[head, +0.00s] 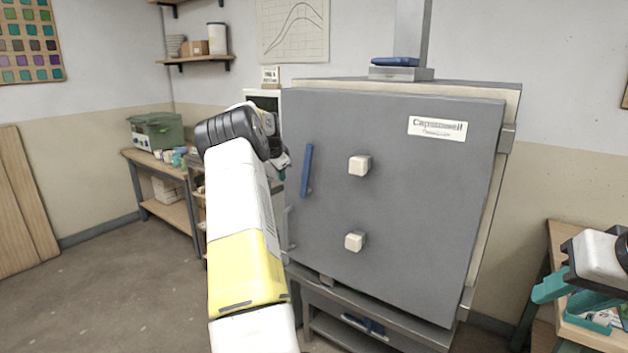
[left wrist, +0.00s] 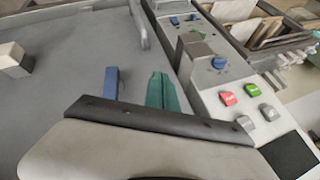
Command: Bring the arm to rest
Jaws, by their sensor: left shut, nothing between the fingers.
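My left arm reaches up through the middle of the head view. Its gripper (head: 283,172) is near the left edge of the grey kiln door (head: 410,220), left of the blue door handle (head: 307,171). In the left wrist view the teal fingers (left wrist: 164,92) are together with nothing between them. The blue handle (left wrist: 111,92) shows beside them, apart from them in that picture. My right gripper (head: 570,295) is at the right edge of the head view, with its teal fingers apart, above a wooden table. I see nothing held in it.
The kiln door looks closed and has two pale knobs. A control panel (left wrist: 235,90) with a blue knob and red, green and grey buttons lies right of the fingers in the left wrist view. A workbench (head: 165,195) with a green box stands at the left. Floor at left is clear.

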